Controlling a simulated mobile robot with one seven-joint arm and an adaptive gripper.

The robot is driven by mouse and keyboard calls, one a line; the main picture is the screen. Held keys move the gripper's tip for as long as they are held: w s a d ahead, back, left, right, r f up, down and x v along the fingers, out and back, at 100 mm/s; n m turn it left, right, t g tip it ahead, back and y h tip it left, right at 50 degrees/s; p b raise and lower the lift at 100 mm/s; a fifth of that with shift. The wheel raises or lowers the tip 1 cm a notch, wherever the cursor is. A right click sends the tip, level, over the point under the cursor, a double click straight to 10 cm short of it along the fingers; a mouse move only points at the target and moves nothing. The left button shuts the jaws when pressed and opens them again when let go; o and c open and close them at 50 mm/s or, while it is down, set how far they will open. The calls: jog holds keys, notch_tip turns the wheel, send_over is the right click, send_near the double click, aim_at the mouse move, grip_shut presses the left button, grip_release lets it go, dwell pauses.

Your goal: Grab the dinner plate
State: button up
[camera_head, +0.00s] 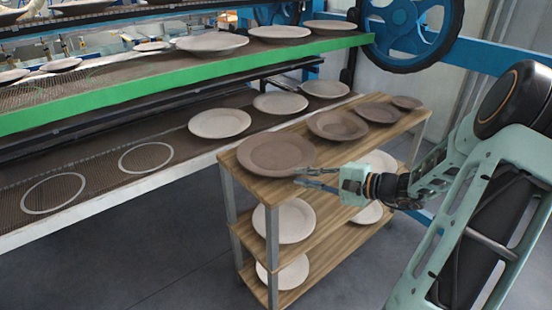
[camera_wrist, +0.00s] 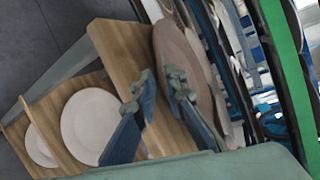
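The dinner plate, a large brown plate (camera_head: 275,152), lies on the near left end of the wooden cart's top shelf (camera_head: 330,153). In the wrist view the brown plate (camera_wrist: 185,62) shows tilted by the camera angle. My gripper (camera_head: 299,177) is at the plate's front right rim, low over the shelf edge. In the wrist view my gripper (camera_wrist: 162,82) has its two blue fingers apart, with the plate's rim near the gap between them. I cannot tell whether either finger touches the plate. Part of the plate is hidden behind the right finger in the wrist view.
Further brown plates (camera_head: 338,125) stand behind on the same shelf. Pale plates (camera_head: 290,220) fill the lower shelves. A dryer rack with a green rail (camera_head: 170,85) and pale plates (camera_head: 219,123) runs behind the cart. Two marked rings (camera_head: 54,193) on the rack are empty.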

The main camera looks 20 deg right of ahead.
aim_at(287, 173)
jog(key=b+x, duration=0.1)
jog(key=x, duration=0.4)
jog(key=shift+w+a, duration=0.1)
jog(key=shift+w, duration=0.2)
grip_shut()
jog(key=shift+w+r, duration=0.1)
